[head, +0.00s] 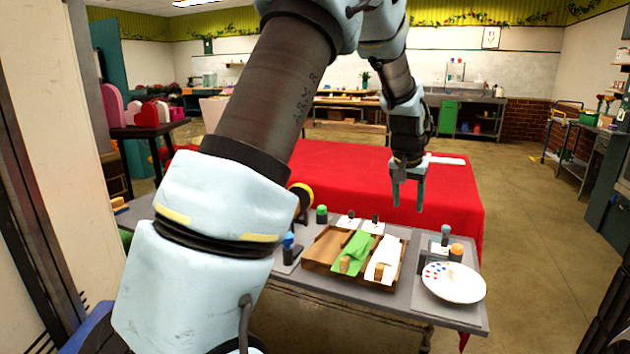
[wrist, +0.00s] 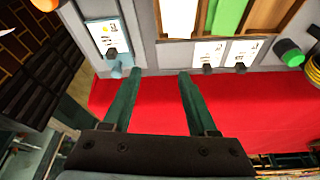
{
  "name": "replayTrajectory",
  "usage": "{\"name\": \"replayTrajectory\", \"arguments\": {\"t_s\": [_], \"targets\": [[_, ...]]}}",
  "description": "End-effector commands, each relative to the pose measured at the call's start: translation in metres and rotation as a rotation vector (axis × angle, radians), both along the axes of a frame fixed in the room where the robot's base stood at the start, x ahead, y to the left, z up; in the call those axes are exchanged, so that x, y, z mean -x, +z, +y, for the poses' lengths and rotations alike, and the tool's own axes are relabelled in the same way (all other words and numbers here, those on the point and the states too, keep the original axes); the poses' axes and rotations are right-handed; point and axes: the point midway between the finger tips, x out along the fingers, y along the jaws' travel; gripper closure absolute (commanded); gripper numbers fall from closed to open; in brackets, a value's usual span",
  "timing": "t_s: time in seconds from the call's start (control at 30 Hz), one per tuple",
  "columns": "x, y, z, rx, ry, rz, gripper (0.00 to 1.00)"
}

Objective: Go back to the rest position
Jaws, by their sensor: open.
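My gripper (head: 407,190) is open and empty, with its fingers pointing down in the head view. It hangs in the air in front of the red-covered table (head: 330,172), above the far side of the grey bench. In the wrist view the two dark green fingers of my gripper (wrist: 158,75) are spread apart with nothing between them. Beyond the fingertips is the edge of the grey bench, and the red cloth (wrist: 250,110) lies below it in that picture.
The grey bench (head: 400,300) holds a wooden tray (head: 318,255) with green and white bundles, a white plate (head: 453,283) with coloured dots, small cards, bottles and a yellow roll (head: 303,191). A dark side table (head: 148,129) stands at left. Open floor (head: 530,220) lies at right.

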Motion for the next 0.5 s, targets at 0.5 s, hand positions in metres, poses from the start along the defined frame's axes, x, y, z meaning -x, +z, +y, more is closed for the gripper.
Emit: {"name": "replayTrajectory", "arguments": {"t_s": [0.5], "targets": [[0.152,-0.02,0.302,-0.066,0.462,0.166,0.42]]}}
